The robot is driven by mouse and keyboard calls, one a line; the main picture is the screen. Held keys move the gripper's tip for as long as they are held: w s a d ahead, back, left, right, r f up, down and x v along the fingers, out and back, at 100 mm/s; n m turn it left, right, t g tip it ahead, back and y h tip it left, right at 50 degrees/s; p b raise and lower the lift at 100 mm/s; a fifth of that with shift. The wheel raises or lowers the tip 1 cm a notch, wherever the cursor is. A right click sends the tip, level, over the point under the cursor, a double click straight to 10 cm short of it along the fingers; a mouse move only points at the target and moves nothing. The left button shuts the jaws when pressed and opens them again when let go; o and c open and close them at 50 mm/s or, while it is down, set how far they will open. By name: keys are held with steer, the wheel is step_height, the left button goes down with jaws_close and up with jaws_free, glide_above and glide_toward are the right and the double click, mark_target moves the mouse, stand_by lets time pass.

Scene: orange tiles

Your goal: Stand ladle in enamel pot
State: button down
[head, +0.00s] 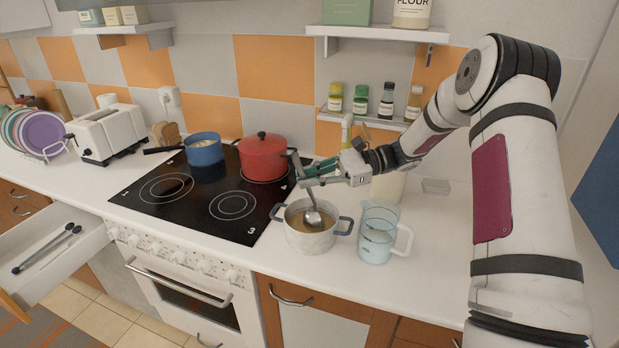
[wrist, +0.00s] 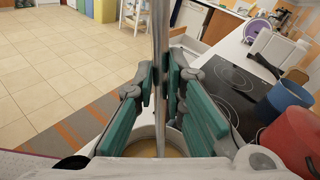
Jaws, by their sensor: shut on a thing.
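The ladle (head: 313,217) is grey metal and hangs bowl-down over the enamel pot (head: 308,240). Its bowl is within the pot's mouth, by the brown contents. The pot is pale with blue handles and stands on the counter right of the hob. My gripper (head: 312,174) is above the pot, shut on the ladle's handle. In the wrist view the handle (wrist: 160,60) runs upright between the teal finger pads, and the pot's rim (wrist: 140,136) shows below. I cannot tell whether the ladle touches the pot's bottom.
A clear measuring jug (head: 378,236) stands close right of the pot. A red lidded pot (head: 262,158) and a blue saucepan (head: 204,150) are on the hob's back. The hob's front (head: 225,222) is clear. An open drawer (head: 60,250) holds dark utensils at left.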

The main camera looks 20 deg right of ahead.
steer(key=c, duration=1.6)
jaws_free()
steer(key=shift+o, duration=0.2)
steer(key=d+r, duration=0.1)
steer(key=d, duration=1.1)
steer(key=shift+s+r, duration=0.3)
steer(key=shift+r, duration=0.05)
steer(key=shift+a, duration=0.1)
